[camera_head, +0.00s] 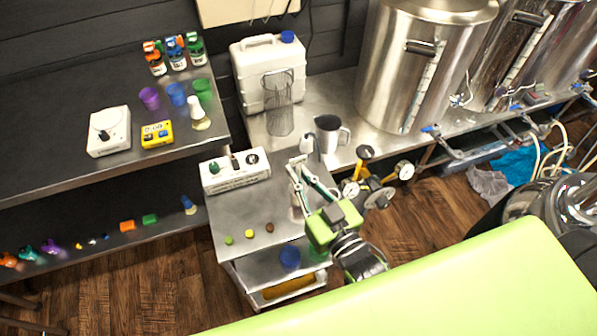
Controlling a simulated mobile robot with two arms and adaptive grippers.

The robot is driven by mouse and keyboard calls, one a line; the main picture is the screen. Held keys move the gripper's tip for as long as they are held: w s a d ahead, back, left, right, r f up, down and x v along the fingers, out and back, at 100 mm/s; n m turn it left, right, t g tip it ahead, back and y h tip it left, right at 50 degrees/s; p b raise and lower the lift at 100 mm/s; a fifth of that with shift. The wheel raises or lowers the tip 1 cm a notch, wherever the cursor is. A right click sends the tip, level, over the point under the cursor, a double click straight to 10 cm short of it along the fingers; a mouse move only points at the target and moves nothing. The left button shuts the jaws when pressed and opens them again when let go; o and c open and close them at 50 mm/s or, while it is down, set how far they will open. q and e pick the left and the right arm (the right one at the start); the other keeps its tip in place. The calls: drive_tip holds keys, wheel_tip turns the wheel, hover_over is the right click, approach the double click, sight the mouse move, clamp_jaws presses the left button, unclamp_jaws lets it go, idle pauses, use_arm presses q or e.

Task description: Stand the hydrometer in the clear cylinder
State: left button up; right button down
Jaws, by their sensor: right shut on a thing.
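My right gripper (298,166) reaches in from the lower right over the small steel table (232,216). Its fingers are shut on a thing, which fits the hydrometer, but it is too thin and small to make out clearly. A pale, see-through upright shape (296,213) shows just below the fingers on the table; it may be the clear cylinder, partly hidden by the gripper. I cannot tell whether the held thing is inside it, above it or beside it. My left gripper is not in view.
A white box with knobs (235,171) stands at the table's back. Several small coloured balls (249,234) lie at its front left. A metal jug (328,134) and mesh cylinder (279,108) stand on the bench behind. Gauges (404,170) are close right of the gripper.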

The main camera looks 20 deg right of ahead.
drive_tip(key=c, duration=2.1)
unclamp_jaws()
drive_tip(key=shift+s, duration=0.15)
drive_tip(key=s+d, duration=0.2)
drive_tip(key=s, duration=0.9)
drive_tip(key=shift+s+d, duration=0.15)
drive_tip(key=shift+s, duration=0.1)
